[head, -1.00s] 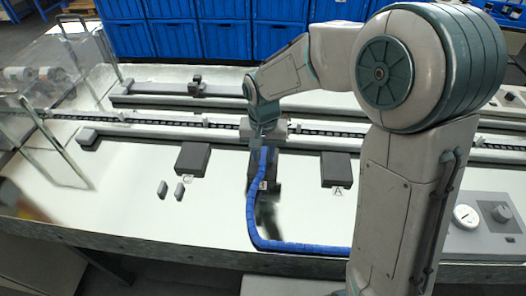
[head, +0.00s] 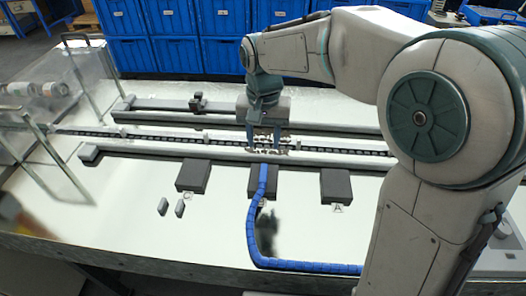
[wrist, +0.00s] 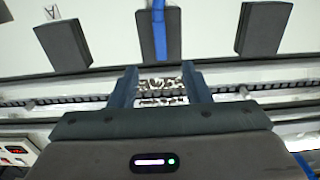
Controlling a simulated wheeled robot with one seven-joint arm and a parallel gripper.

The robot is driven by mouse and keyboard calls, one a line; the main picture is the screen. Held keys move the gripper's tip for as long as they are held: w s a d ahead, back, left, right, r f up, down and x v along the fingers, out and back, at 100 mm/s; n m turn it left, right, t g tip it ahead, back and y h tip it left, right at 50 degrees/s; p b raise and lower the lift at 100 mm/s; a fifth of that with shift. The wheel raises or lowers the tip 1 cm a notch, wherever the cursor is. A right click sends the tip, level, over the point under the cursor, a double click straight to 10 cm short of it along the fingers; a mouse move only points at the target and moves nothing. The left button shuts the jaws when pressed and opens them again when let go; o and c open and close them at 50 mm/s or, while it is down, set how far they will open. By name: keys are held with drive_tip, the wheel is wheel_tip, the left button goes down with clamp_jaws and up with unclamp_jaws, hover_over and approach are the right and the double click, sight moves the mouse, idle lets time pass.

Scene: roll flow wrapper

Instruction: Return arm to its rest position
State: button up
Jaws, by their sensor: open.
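My gripper (head: 266,142) hangs over the chain conveyor (head: 350,150) in the middle of the machine table. In the wrist view its two fingers (wrist: 160,82) stand apart, with only the conveyor and some small light, shiny shapes showing between them. I cannot tell what those shapes are. My arm is bent, reaching in from the right. The gripper is just behind the middle dark block (head: 263,178), which has a blue hose or strip lying over it.
Dark blocks stand left (head: 194,175) and right (head: 335,184) of the middle one. Two small grey pieces (head: 171,207) lie on the white table. A clear guard (head: 75,85) stands at left, a rail (head: 300,117) runs behind, and blue crates (head: 160,40) line the back.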

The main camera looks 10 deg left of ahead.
drive_tip(key=shift+r, duration=1.05)
drive_tip(key=s+d+t+p, duration=0.1)
drive_tip(key=s+d+p, duration=0.1)
drive_tip(key=s+d, duration=0.5)
drive_tip(key=s+d+t+p, duration=0.1)
drive_tip(key=s+d+p, duration=0.1)
drive_tip(key=s+d, duration=0.6)
drive_tip(key=d, duration=0.5)
drive_tip(key=shift+r+t, duration=0.35)
drive_tip(key=shift+t, duration=0.05)
drive_tip(key=shift+a, duration=0.1)
